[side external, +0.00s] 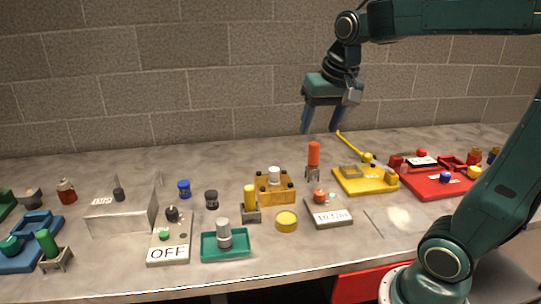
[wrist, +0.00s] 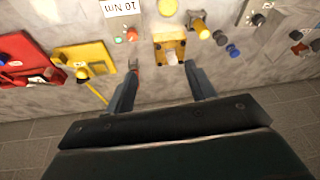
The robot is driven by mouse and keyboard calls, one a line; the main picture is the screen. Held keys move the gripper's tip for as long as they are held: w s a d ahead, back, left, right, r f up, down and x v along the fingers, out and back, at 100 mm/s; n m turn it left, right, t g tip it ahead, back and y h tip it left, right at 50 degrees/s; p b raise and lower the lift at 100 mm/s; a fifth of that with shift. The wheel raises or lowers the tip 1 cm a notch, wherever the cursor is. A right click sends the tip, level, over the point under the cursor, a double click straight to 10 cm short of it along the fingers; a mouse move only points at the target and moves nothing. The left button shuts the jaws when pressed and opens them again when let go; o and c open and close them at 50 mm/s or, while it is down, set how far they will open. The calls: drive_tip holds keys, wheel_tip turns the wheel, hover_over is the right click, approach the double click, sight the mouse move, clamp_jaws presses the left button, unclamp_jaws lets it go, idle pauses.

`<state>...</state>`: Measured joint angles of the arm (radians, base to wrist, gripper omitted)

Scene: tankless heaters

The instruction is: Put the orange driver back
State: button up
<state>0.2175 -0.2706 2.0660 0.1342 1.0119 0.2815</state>
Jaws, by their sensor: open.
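The orange driver (side external: 313,154) stands upright toward the back of the counter in the side view, right of the wooden block; what holds its lower end is too small to tell. My gripper (side external: 321,130) is above and behind it, fingers pointing down, open and empty. In the wrist view, my gripper (wrist: 161,75) has its two fingers well apart. A small orange-red bit, perhaps the driver, shows by the left fingertip there. A yellow-handled driver (side external: 250,197) and a green-handled one (side external: 47,242) stand in grey holders.
A wooden block (side external: 263,192) with a white knob stands left of the driver, and a grey 10 Nm block (side external: 328,217) in front. A yellow tray (side external: 381,186) and a red tray (side external: 424,190) lie to the right. A teal tray (side external: 225,256) is at the front. A brick wall closes the back.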

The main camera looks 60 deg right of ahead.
drive_tip(key=s+a+f+n+t+y, duration=0.1)
drive_tip(key=s+a+f+n+t, duration=0.1)
drive_tip(key=s+a+f+n, duration=0.2)
drive_tip(key=shift+s+a+f+n+y, duration=0.35)
drive_tip(key=shift+s+a+n, duration=1.65)
drive_tip(key=shift+s, duration=1.8)
drive_tip(key=shift+a+m, duration=0.4)
